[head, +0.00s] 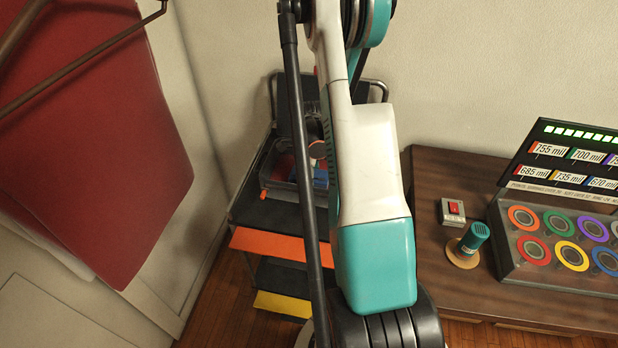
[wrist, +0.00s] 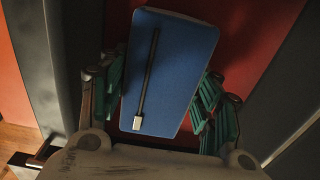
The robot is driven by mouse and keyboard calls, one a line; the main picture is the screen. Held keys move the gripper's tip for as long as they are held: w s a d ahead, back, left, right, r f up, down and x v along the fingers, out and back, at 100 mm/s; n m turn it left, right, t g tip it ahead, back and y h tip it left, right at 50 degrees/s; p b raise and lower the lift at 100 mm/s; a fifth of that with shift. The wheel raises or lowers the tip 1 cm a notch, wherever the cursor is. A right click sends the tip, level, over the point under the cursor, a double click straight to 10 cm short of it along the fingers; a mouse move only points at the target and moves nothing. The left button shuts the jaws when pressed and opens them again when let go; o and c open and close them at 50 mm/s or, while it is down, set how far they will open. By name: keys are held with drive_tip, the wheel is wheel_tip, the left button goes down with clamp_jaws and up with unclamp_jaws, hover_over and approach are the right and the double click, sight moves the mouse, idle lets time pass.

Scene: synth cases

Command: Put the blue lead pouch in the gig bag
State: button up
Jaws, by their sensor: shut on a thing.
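The blue lead pouch (wrist: 182,72) fills the middle of the wrist view. It is a flat blue piece with a dark zip line and a pale pull tab. My gripper (wrist: 160,98) has its green-linked fingers on the pouch's two long sides and is shut on it. Red surface (wrist: 255,35) shows behind the pouch between dark grey sides. In the head view, an open dark container, seemingly the gig bag (head: 279,171), sits on a cart, with red and blue showing inside. I cannot tell whether the pouch touches the bottom.
The dark cart (head: 262,212) has an orange-edged shelf and a yellow-edged one below. A brown table (head: 430,240) at right holds a red switch box (head: 453,211), a teal cylinder (head: 474,236) and a case of coloured rings (head: 560,250). A red panel (head: 100,140) hangs at left.

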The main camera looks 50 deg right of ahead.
drive_tip(key=shift+f, duration=0.1)
drive_tip(key=o, duration=1.1)
wheel_tip(320, 180, up, 12)
drive_tip(key=p, duration=0.4)
